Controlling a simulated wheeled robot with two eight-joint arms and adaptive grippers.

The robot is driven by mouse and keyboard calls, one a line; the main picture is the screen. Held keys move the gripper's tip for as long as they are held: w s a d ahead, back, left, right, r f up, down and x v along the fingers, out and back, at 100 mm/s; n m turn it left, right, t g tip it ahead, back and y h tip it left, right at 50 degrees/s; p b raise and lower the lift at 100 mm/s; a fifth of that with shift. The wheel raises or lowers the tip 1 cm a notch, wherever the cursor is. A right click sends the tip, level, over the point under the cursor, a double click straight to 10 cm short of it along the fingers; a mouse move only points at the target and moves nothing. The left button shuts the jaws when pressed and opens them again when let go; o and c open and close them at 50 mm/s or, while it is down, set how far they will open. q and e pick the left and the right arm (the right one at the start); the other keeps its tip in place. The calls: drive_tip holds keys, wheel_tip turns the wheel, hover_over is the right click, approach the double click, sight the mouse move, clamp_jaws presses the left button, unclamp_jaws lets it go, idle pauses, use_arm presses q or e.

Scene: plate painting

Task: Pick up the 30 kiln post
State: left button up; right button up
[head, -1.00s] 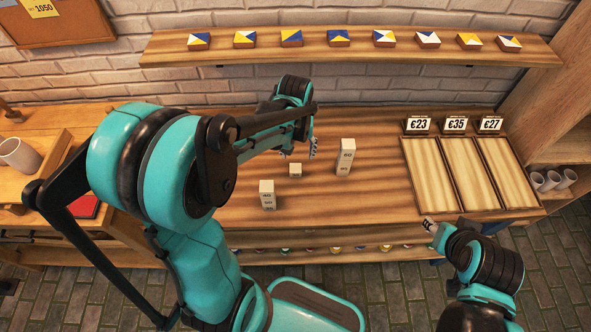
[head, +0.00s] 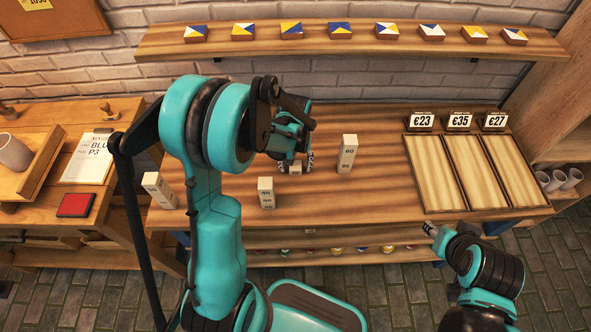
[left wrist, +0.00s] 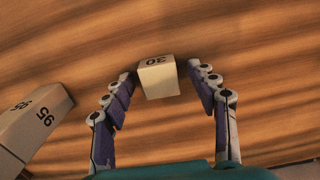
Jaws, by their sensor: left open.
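The 30 kiln post (left wrist: 158,78) is a short cream block marked 30. In the left wrist view it stands between the open fingers of my left gripper (left wrist: 160,92), near the fingertips. A gap to the right finger shows; the left fingertip is very close to the block. In the head view the post (head: 295,168) is on the table, partly hidden by my left gripper (head: 296,162). My right gripper (head: 432,230) is at the table's front edge, below the trays, away from the posts; its fingers are too small to judge.
Taller posts stand nearby: one marked 60 and 95 (head: 347,154) to the right, one in front (head: 266,193), one at the left (head: 159,190). A post marked 95 (left wrist: 35,118) shows in the left wrist view. Three wooden trays (head: 407,172) are at the right.

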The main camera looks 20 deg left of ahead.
use_arm(q)
drive_tip(key=shift+r, duration=0.1)
drive_tip(key=shift+c, duration=0.3)
drive_tip(key=c, duration=1.2)
drive_tip(key=shift+c, duration=0.2)
